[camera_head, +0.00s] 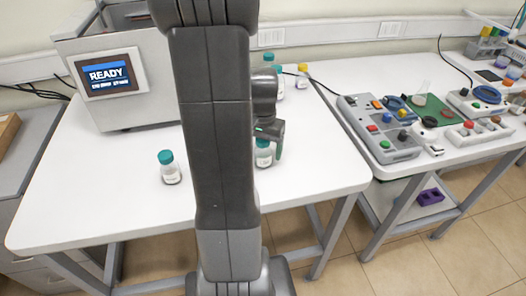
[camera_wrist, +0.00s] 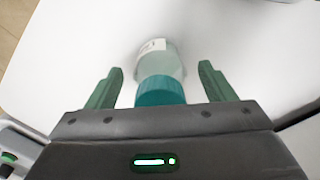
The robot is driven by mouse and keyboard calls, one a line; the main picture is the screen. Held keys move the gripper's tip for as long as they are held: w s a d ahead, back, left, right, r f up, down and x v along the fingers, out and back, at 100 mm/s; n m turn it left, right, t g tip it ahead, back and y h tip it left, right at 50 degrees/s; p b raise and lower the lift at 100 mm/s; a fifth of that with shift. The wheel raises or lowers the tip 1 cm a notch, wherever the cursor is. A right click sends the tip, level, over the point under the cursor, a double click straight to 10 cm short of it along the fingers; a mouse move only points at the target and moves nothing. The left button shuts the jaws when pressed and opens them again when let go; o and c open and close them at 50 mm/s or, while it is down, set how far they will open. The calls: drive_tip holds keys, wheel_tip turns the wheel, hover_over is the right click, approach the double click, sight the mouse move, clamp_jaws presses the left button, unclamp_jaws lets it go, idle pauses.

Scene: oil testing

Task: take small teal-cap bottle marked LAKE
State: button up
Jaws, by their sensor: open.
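A clear bottle with a teal cap (camera_wrist: 160,91) lies between the two green fingers of my gripper (camera_wrist: 160,69) in the wrist view. The fingers are apart, with a gap visible on each side of the cap. Its white label is partly in view, too small to read. In the head view, the same bottle (camera_head: 263,156) stands on the white table under my gripper (camera_head: 269,133), partly hidden by my arm. Another teal-cap bottle (camera_head: 169,168) stands to the left. Its label is also unreadable, so I cannot tell which is marked LAKE.
More bottles stand at the back, one teal-capped (camera_head: 268,58) and one yellow-capped (camera_head: 302,76). A machine with a READY screen (camera_head: 107,74) fills the table's back left. The white table (camera_head: 110,190) is clear at the front. A second table with control boxes (camera_head: 380,128) is at right.

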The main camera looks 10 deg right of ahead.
drive_tip(key=shift+c, duration=0.3)
drive_tip(key=c, duration=1.2)
drive_tip(key=shift+o, duration=0.2)
drive_tip(key=shift+r, duration=0.1)
